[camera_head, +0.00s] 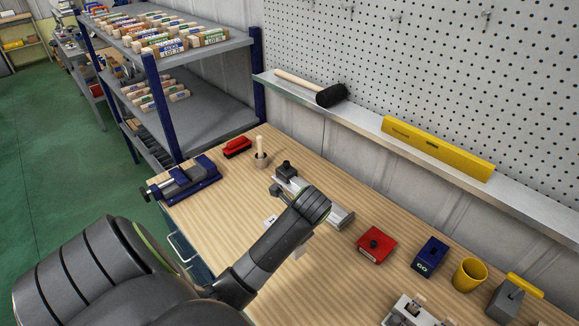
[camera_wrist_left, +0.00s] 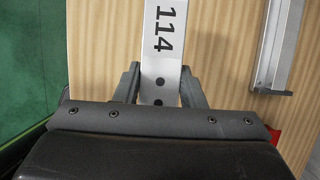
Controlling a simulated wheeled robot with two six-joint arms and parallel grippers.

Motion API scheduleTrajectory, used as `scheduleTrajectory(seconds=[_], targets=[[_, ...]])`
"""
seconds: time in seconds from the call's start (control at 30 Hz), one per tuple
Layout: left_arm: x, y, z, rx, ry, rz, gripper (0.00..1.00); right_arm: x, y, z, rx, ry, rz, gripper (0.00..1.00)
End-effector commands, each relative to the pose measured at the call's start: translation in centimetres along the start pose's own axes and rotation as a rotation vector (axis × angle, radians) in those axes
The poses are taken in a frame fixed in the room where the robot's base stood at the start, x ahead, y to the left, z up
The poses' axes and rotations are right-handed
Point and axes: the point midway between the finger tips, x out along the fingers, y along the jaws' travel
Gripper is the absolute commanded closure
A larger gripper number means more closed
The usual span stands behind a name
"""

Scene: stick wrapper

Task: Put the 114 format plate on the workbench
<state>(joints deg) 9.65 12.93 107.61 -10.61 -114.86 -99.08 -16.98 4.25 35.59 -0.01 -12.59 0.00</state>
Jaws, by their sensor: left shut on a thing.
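The 114 format plate (camera_wrist_left: 163,45) is a pale strip with black digits and two dark holes near its end. My left gripper (camera_wrist_left: 160,85) is shut on it, one finger on each side, over the wooden workbench (camera_wrist_left: 215,45). In the head view my left arm hides the gripper and most of the plate. A small pale part of the plate (camera_head: 270,221) shows left of the arm. I cannot tell whether the plate touches the workbench (camera_head: 215,215) or hangs just above it. My right gripper is not in view.
A metal rail fixture (camera_head: 340,216) lies just beyond my arm. A blue vise (camera_head: 190,180), red block (camera_head: 376,245), blue block (camera_head: 430,255) and yellow cup (camera_head: 469,274) stand on the bench. A shelf with a mallet (camera_head: 330,95) runs behind. The bench's left front is bare.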

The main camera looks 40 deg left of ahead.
Motion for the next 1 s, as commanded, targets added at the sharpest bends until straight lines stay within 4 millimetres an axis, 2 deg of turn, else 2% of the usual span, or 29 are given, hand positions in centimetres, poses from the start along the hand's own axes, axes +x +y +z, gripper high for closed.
scheduleTrajectory(seconds=[0.13, 0.2, 0.7, 1.0], targets=[[2.7, 0.3, -1.2, 0.000, 0.001, 0.003, 1.00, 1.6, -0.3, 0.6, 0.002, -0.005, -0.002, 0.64], [3.2, 0.2, -1.5, 0.000, 0.002, 0.005, 1.00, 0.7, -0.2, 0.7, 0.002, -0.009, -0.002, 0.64], [8.4, 0.1, -3.5, 0.000, 0.001, 0.002, 1.00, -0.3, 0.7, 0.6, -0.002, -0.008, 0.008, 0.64], [9.0, 0.1, -3.8, 0.000, 0.000, -0.001, 1.00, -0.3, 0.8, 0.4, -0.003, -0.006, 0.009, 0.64]])
